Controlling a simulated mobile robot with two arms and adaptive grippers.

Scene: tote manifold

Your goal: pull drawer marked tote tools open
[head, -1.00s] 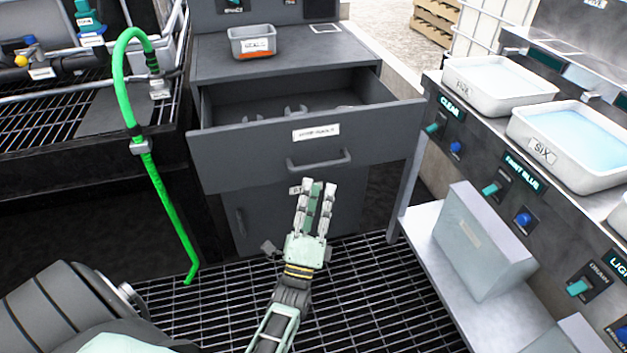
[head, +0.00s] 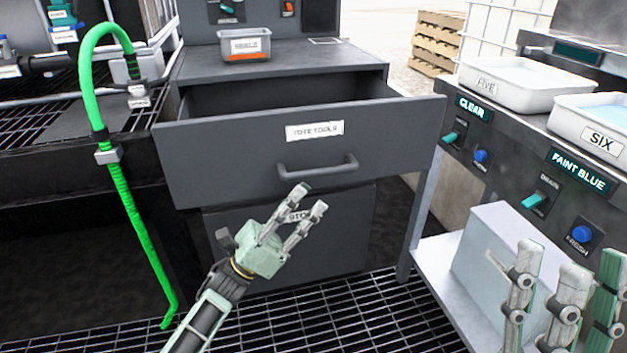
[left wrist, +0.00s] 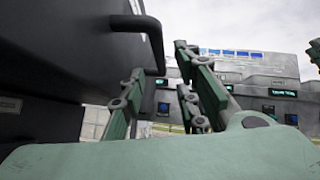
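The grey drawer marked tote tools (head: 230,155) stands pulled out of its cabinet, with its dark inside showing behind the front panel. Its white label (head: 315,131) reads tote tools. Its bar handle (head: 318,168) is below the label and also shows at the upper left in the left wrist view (left wrist: 153,45). My left gripper (head: 309,198) is just below the handle in the head view, apart from it, with its fingers spread and empty. Its fingers also show spread in the left wrist view (left wrist: 160,88). My right gripper (head: 565,262) is at the lower right, fingers apart and empty.
A grey bin (head: 247,46) sits on the cabinet top. A green hose (head: 135,215) hangs at the left. A bench with white trays (head: 520,88) and a shelf holding a grey box (head: 495,250) stand at the right. Grating (head: 340,315) covers the floor.

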